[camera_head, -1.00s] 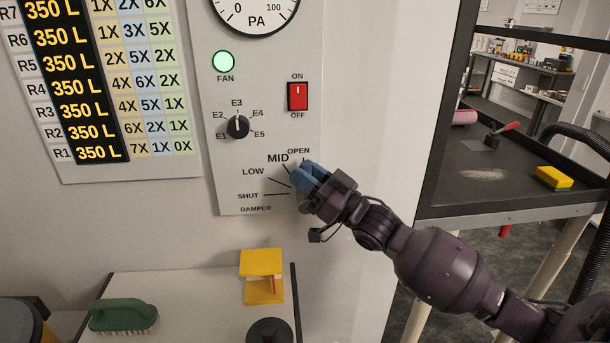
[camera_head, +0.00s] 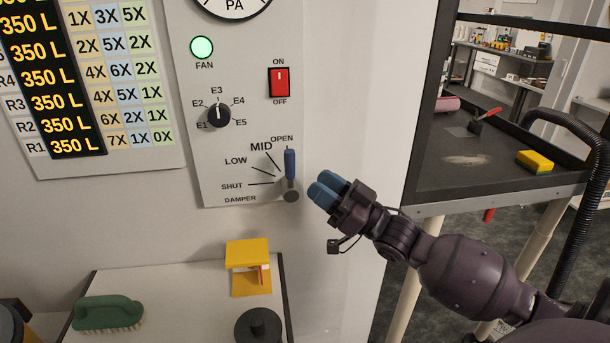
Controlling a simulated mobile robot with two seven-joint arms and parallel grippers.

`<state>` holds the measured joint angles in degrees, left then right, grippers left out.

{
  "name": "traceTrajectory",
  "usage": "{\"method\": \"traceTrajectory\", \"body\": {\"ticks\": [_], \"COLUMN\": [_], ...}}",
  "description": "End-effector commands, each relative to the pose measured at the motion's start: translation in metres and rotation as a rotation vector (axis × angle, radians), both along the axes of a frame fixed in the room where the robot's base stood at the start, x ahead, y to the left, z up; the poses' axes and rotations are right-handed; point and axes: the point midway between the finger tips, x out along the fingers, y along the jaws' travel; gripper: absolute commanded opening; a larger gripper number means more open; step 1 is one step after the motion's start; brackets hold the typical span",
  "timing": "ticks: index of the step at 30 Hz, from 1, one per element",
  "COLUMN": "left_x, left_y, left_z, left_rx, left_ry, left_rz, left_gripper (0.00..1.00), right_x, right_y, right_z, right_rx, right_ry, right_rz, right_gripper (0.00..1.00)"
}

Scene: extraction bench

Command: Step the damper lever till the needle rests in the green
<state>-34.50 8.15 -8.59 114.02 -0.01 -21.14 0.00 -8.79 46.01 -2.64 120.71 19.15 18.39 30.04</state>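The damper lever (camera_head: 290,165) is a blue handle on a round grey pivot at the lower right of the grey control panel (camera_head: 240,140). It stands nearly upright, its tip close below the OPEN mark and to the right of the MID, LOW and SHUT lines. My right gripper (camera_head: 325,189) is just right of the lever, apart from it. Its blue fingertips lie together with nothing seen between them. The PA gauge (camera_head: 233,8) is cut off by the top edge; its needle and any green zone are out of view. My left gripper is not in view.
The panel also bears a lit green FAN lamp (camera_head: 202,47), a red switch (camera_head: 279,82) and a black E1–E5 knob (camera_head: 219,115). Below are a yellow stand (camera_head: 248,265) and a green brush (camera_head: 108,313). A dark bench (camera_head: 440,190) stands at the right.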

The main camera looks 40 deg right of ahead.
Motion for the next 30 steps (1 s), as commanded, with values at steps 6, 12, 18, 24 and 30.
{"method": "traceTrajectory", "body": {"ticks": [6, 12, 18, 24, 30], "left_x": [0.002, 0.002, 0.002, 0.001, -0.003], "left_y": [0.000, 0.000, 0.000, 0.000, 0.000], "left_z": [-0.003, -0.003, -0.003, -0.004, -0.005], "left_rx": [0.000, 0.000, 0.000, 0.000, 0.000], "left_ry": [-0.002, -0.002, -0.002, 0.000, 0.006], "left_rz": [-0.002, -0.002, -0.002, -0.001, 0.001], "left_gripper": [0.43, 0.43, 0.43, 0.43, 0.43], "right_x": [-0.018, -0.024, -0.024, -0.024, -0.024], "right_y": [-0.011, -0.014, -0.014, -0.014, -0.014], "right_z": [-0.011, -0.013, -0.013, -0.013, -0.013], "right_rx": [-0.001, 0.000, 0.001, 0.000, -0.009], "right_ry": [0.001, -0.001, -0.002, -0.001, -0.005], "right_rz": [0.000, 0.001, 0.001, 0.001, -0.005], "right_gripper": [0.38, 0.38, 0.38, 0.38, 0.38]}}
